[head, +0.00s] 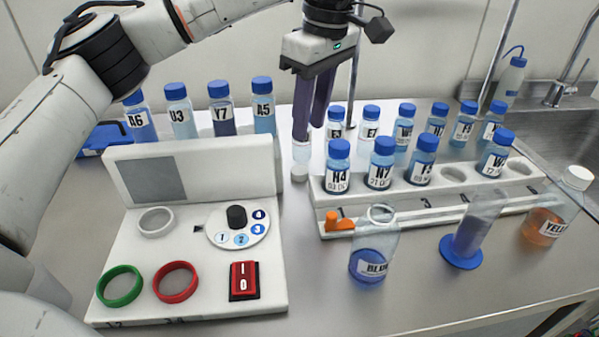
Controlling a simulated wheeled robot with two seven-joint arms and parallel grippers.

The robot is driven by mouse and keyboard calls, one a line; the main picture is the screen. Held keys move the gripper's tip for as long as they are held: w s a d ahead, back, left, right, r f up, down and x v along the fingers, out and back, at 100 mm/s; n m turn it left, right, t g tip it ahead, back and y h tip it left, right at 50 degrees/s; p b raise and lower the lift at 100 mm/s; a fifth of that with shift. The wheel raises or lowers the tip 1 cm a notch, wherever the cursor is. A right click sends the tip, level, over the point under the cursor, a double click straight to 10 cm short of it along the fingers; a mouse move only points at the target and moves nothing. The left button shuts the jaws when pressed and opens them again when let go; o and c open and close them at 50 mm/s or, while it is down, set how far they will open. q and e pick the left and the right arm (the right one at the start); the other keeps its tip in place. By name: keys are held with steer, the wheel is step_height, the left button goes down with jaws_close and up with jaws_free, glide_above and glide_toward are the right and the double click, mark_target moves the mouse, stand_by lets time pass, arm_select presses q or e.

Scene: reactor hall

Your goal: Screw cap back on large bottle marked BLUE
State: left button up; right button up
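The large bottle marked BLUE (374,250) stands upright on the bench in front of the rack, with its neck uncapped and blue liquid low inside. My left gripper (309,135) points down behind and left of it, above the bench between the white panel and the rack. Its fingers look close together, and whether they are apart or closed on something is unclear. A pale, clear-looking piece with a small white end (299,172) shows directly under the nearer fingertip. I cannot tell whether it is held or stands behind. My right gripper is out of view.
A white rack (405,200) holds several blue-capped small bottles. A cylinder on a blue base (461,250) and a white-capped bottle marked YELLOW (548,225) stand to the right. A control panel (200,240) fills the left. The bench front is mostly clear.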

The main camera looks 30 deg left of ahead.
arm_select(q)
glide_above(300, 170)
steer(key=d, duration=0.1)
steer(key=shift+d+f, duration=0.1)
steer(key=shift+f, duration=2.4)
steer(key=shift+a+f, duration=0.25)
steer(key=shift+f, duration=1.05)
steer(key=shift+a+f, duration=0.2)
steer(key=shift+f, duration=1.1)
steer(key=c, duration=0.7)
